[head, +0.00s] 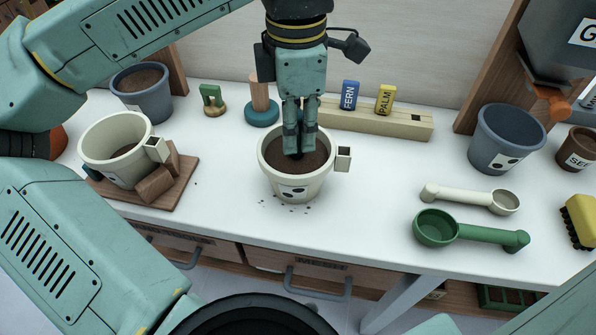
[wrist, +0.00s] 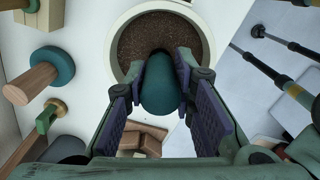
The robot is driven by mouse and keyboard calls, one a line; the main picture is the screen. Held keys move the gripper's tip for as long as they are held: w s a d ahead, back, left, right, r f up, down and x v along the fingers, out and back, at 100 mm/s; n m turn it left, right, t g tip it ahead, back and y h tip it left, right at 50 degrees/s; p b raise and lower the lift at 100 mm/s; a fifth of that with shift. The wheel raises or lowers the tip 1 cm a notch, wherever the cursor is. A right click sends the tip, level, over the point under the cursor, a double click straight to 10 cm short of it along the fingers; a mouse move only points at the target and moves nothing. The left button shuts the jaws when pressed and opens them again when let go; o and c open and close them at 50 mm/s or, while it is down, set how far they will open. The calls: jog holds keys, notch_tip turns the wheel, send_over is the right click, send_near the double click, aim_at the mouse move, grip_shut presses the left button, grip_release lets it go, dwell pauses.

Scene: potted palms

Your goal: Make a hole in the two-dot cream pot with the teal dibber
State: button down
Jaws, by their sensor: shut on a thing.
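The two-dot cream pot (head: 293,190) stands upright mid-table, filled with dark soil (head: 318,160). Its two dark dots face the front, and a square tab sticks out from its right side. My gripper (head: 299,150) points down over this pot, its fingertips at rim level. In the wrist view my gripper (wrist: 160,90) is shut on the teal dibber (wrist: 160,88), with its rounded end towards the camera. The dibber's far end points at the soil (wrist: 135,45), where a dark patch shows. I cannot tell how deep its tip is.
Another cream pot (head: 100,140) leans on a wooden stand (head: 160,190) at left. Blue-grey pots stand at back left (head: 143,100) and right (head: 505,135). A tag block (head: 400,128) lies behind. A cream scoop (head: 470,196) and green scoop (head: 470,232) lie right. Crumbs dot the front.

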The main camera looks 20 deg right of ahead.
dwell(0.4)
jog(key=shift+r+p, duration=4.25)
jog(key=shift+r, duration=1.55)
